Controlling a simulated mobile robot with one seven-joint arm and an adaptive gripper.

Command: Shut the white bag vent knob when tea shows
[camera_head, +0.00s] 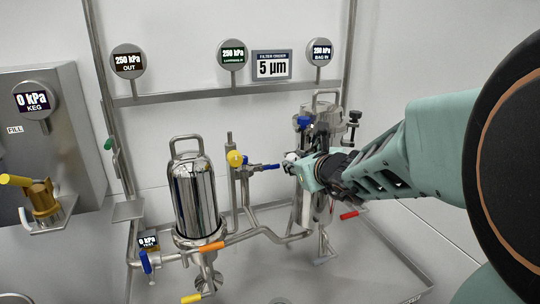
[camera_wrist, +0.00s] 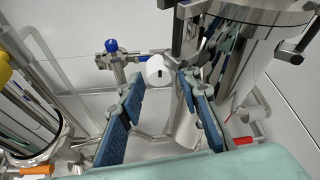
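The white bag vent knob (camera_wrist: 158,71), round with a dark slot on its face, shows in the wrist view between the fingertips. In the head view the white knob (camera_head: 291,157) is small, at the tip of my gripper. My gripper (camera_wrist: 160,82) has its blue-padded fingers spread to either side of the knob, with visible gaps. In the head view my gripper (camera_head: 303,167) is in front of the right-hand steel housing and hides part of it. I cannot make out any tea in either view.
A steel filter housing (camera_head: 197,195) stands left, with a yellow knob (camera_head: 235,158) and an orange handle (camera_head: 211,247) nearby. A red handle (camera_head: 349,215) is below my gripper. Pipes crowd this area.

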